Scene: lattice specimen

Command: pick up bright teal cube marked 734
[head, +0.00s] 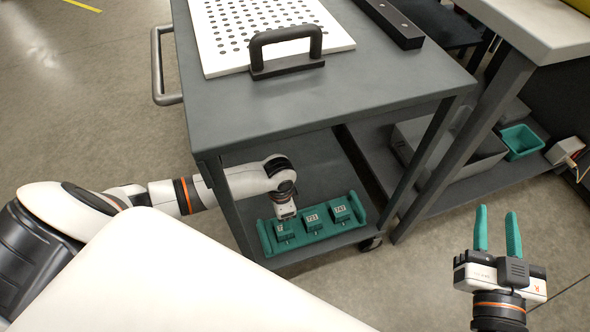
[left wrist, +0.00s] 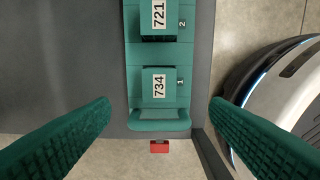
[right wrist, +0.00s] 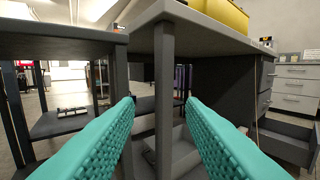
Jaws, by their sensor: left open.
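The bright teal cube marked 734 (left wrist: 158,86) sits in the slot labelled 1 of a teal tray (left wrist: 160,125). In the head view, the tray (head: 263,236) lies on the cart's lower shelf, and the 734 cube (head: 283,233) is at its left end, its label partly hidden by my gripper. My left gripper (left wrist: 160,104) is open above the cube, its fingers on either side in the picture and apart from it. My right gripper (head: 496,211) is open and empty, away from the cart at the right.
A cube marked 721 (head: 312,220) and one marked 747 (head: 340,212) sit in the same tray. The grey cart top (head: 330,95) lies above the shelf, with a post (head: 238,212) beside my left arm. A workbench (right wrist: 165,85) stands before my right gripper.

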